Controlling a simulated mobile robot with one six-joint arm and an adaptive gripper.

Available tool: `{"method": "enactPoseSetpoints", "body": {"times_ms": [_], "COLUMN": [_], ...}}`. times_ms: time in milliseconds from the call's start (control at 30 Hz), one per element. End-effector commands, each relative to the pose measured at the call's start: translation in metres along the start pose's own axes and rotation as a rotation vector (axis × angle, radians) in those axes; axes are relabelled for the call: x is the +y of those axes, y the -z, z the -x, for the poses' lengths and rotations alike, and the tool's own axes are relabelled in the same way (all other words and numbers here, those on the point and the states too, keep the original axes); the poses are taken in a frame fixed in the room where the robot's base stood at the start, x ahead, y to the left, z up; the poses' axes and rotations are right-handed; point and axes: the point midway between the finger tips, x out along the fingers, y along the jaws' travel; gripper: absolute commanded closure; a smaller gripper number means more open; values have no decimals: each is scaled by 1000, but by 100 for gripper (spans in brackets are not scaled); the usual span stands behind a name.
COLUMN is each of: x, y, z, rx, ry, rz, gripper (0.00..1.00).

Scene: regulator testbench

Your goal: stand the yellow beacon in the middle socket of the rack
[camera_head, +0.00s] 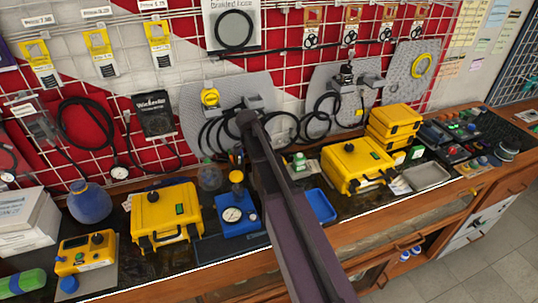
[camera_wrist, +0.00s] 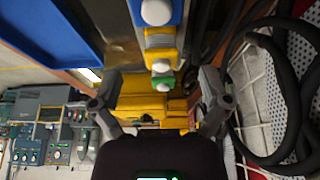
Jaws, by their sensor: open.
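My gripper (camera_head: 252,104) is at the far end of my arm, in front of the hoses on the wall. In the wrist view its two fingers (camera_wrist: 161,104) are apart, with nothing clearly held between them. A strip of blue, yellow and green parts with white rounded tops (camera_wrist: 160,66) lies ahead of the fingers; I cannot tell whether it is the rack. A small yellow round-topped piece (camera_head: 236,177) shows by the blue gauge unit (camera_head: 238,214) in the head view; I cannot tell whether it is the beacon. My arm hides part of the bench.
Yellow cases stand left (camera_head: 166,216) and right (camera_head: 356,167) of my arm. A blue tray (camera_head: 320,206) lies between my arm and the right case. Black hoses (camera_wrist: 288,85) hang close by on the wire grid. A grey tray (camera_head: 428,177) lies farther right.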

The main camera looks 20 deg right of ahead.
Motion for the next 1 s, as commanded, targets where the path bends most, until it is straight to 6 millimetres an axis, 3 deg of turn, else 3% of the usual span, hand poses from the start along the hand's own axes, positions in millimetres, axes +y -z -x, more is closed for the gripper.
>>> {"method": "enactPoseSetpoints", "body": {"times_ms": [300,1000], "x": [0,0], "y": [0,-1], "z": [23,25], "rx": [0,0], "ry": [0,0], "rz": [1,1], "gripper": [4,4]}}
